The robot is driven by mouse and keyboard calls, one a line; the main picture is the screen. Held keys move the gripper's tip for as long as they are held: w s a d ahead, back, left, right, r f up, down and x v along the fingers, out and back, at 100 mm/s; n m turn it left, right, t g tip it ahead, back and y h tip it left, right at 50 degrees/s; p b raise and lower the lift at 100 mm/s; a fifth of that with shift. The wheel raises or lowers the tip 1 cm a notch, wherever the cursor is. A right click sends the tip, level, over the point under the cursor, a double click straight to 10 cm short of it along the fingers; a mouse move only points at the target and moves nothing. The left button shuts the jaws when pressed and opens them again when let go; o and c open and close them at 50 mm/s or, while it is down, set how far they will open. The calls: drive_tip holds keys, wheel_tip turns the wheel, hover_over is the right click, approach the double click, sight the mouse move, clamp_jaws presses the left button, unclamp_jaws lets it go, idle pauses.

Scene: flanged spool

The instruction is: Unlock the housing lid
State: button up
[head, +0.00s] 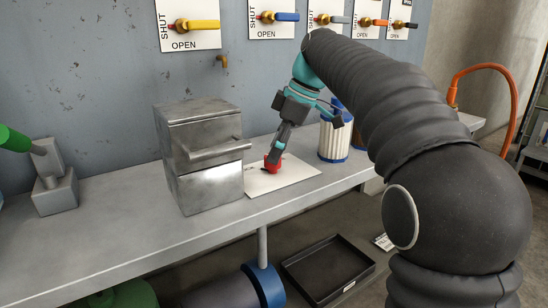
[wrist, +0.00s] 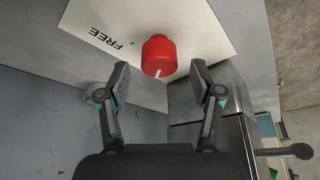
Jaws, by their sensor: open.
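The housing is a grey metal box (head: 205,135) with a bar handle (head: 215,148) on its front; it stands on the bench, and its lid looks closed. Right of it a white card (head: 285,180) lies on the bench, marked "FREE" in the wrist view (wrist: 105,30). A red knob (wrist: 159,52) with a white pointer line sits on the card. My gripper (wrist: 160,76) points down at the knob, its open fingers either side of the knob's near edge. In the head view my gripper (head: 276,153) partly hides the red knob (head: 270,166).
A white pleated filter with blue ends (head: 333,142) stands right behind my gripper. Several valves with SHUT and OPEN plates (head: 190,26) line the wall. A grey block fixture (head: 53,188) is at the left. A black tray (head: 327,268) lies below the bench. The bench front is clear.

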drive_tip(key=shift+a+f, duration=0.3)
drive_tip(key=shift+f, duration=0.35)
drive_tip(key=c, duration=1.1)
drive_tip(key=shift+c, duration=0.2)
